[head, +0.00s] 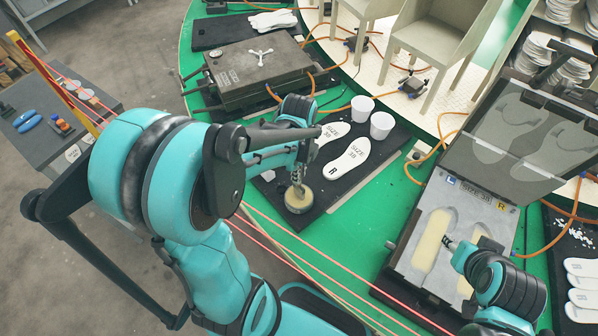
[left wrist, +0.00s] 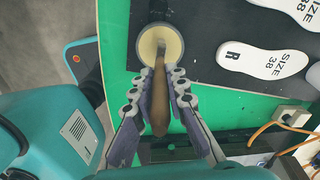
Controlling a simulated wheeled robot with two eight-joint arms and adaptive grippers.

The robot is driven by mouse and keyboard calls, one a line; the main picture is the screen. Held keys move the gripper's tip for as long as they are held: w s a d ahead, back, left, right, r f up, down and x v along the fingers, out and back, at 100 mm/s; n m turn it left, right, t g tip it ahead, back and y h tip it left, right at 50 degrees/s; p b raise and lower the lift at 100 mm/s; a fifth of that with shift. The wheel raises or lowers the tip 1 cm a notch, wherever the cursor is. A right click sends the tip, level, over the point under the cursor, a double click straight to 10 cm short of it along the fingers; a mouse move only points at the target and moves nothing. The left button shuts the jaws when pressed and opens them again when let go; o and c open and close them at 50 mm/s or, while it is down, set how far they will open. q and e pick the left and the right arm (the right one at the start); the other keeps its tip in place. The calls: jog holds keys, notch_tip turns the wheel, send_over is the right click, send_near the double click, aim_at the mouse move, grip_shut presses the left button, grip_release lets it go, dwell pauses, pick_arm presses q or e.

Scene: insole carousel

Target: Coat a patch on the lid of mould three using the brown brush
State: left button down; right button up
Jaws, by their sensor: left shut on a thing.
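My left gripper (head: 297,172) is shut on the handle of the brown brush (left wrist: 158,108). The brush points down into a round pot (head: 299,202) with pale contents, on the black mat; the pot also shows in the left wrist view (left wrist: 160,44). The bristles are hidden in the pot. An open mould (head: 408,258) stands at the right, marked SIZE 38, L and R, with its lid (head: 520,135) tilted up and showing two foot-shaped areas. My right gripper (head: 452,243) is over the open mould; its jaw state is unclear. No mould number is readable.
A closed grey mould (head: 255,68) stands at the upper left. White insoles (head: 350,160) and two white cups (head: 381,125) share the black mat (head: 325,195). Orange hoses (head: 440,135) cross the green carousel. Red lines run between my arms. More insoles lie at the right edge.

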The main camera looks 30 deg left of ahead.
pick_arm(q)
jog(key=shift+s+f+b, duration=0.1)
jog(key=shift+f+b, duration=0.25)
jog(key=shift+f, duration=0.05)
dwell(1.1)
jog(key=shift+r, duration=0.15)
jog(key=shift+r+p, duration=0.65)
jog(key=shift+p, duration=0.05)
notch_tip(320, 180, up, 6)
jog(key=p, duration=0.4)
jog(key=shift+f, duration=0.3)
